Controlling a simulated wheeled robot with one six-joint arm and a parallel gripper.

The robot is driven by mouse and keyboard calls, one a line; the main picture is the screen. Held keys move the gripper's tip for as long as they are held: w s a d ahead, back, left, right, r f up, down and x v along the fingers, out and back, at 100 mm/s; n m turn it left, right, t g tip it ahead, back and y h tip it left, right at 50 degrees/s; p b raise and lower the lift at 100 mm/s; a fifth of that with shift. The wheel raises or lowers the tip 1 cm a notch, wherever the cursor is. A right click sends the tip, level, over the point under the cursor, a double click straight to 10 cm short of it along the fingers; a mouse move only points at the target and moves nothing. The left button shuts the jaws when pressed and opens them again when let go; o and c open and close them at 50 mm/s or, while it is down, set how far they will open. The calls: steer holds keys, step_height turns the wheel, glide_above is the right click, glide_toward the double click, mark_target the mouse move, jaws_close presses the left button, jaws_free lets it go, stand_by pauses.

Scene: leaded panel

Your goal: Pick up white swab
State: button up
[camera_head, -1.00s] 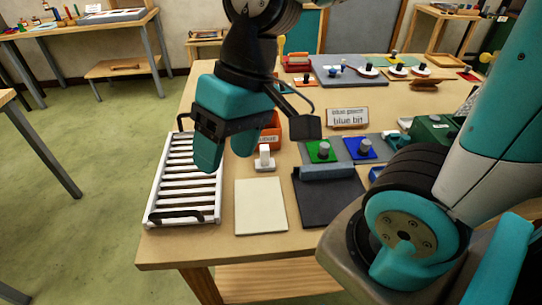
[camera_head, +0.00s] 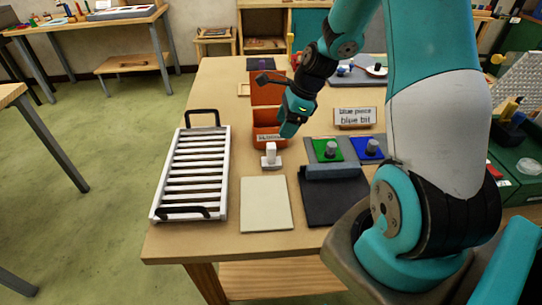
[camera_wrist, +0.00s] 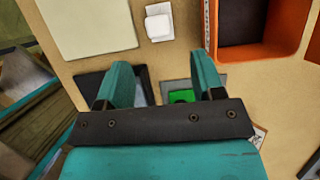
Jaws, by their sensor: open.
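The white swab (camera_head: 269,159), a small white block-like piece on a pale base, stands upright on the table behind the cream pad (camera_head: 266,204). The swab also shows at the top middle of the wrist view (camera_wrist: 158,23), beyond my fingertips. My gripper (camera_head: 287,130) is above the table, to the right of the swab and by the front of the orange bin (camera_head: 266,133). In the wrist view my gripper (camera_wrist: 163,70) has its two teal fingers spread apart with nothing between them. The gripper and the swab are apart.
A white slatted rack (camera_head: 191,172) with black handles lies at the left. A dark mat (camera_head: 333,205) lies right of the cream pad. Green (camera_head: 328,150) and blue (camera_head: 366,149) squares with knobs sit behind it.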

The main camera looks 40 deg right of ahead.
mark_target(273, 145)
steer(key=x, duration=0.5)
steer(key=shift+a+f+p, duration=0.1)
steer(key=shift+f+p, duration=0.05)
steer(key=shift+p, duration=0.25)
steer(key=shift+p+x, duration=1.05)
steer(key=shift+x, duration=1.7)
steer(key=shift+a, duration=0.15)
steer(key=c, duration=1)
